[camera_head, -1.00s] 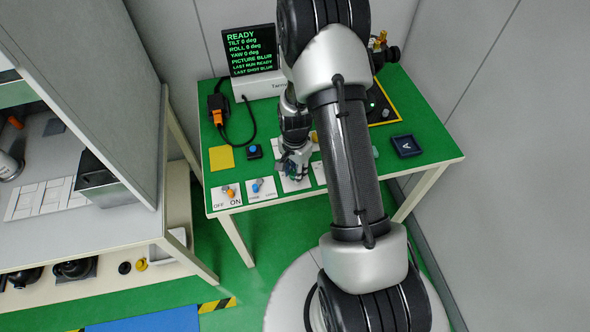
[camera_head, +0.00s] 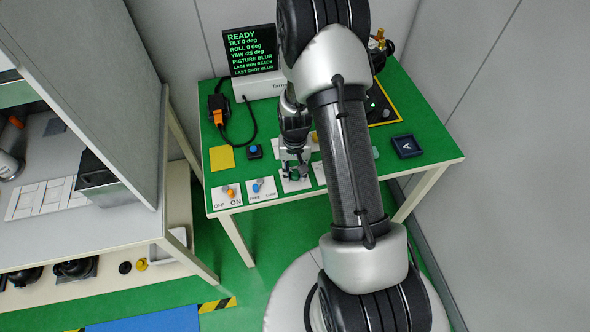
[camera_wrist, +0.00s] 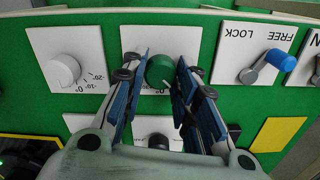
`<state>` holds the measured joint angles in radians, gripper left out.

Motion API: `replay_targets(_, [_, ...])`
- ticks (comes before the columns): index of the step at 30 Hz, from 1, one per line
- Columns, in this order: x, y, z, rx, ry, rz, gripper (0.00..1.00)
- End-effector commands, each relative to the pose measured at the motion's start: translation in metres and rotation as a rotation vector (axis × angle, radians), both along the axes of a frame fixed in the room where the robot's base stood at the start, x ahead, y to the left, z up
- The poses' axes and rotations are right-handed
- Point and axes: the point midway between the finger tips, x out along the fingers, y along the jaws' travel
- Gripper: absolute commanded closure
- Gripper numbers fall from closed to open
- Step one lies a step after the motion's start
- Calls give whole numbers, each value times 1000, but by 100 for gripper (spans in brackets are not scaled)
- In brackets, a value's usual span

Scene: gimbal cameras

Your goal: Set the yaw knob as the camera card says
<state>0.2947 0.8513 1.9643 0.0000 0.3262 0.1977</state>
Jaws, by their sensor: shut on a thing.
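The green yaw knob (camera_wrist: 160,71) stands on a white plate (camera_wrist: 138,43) in the wrist view. My gripper (camera_wrist: 164,82) has its blue fingers on both sides of the knob, shut on it; they hide much of the plate's scale. In the head view my gripper (camera_head: 294,171) is low over the front row of plates. The black screen (camera_head: 250,50) shows READY, tilt 0, roll 0, a negative yaw that looks like -75 or -25, and PICTURE BLUR. I cannot make out a camera card with readable values.
A white knob (camera_wrist: 63,70) with a scale is beside the yaw plate. The blue-tipped FREE/LOCK lever (camera_wrist: 280,60) is on the other side. An orange-tipped OFF/ON lever (camera_head: 229,191), a yellow square (camera_head: 221,158) and a dark blue block marked A (camera_head: 406,146) are on the green table.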

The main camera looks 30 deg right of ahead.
Motion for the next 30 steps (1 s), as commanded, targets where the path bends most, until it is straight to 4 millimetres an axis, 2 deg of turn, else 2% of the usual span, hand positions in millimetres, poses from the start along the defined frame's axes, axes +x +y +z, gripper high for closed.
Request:
replay_targets(13, [1,1,0,0,-1,241,96])
replay_targets(30, [1,0,0,0,-1,280,96])
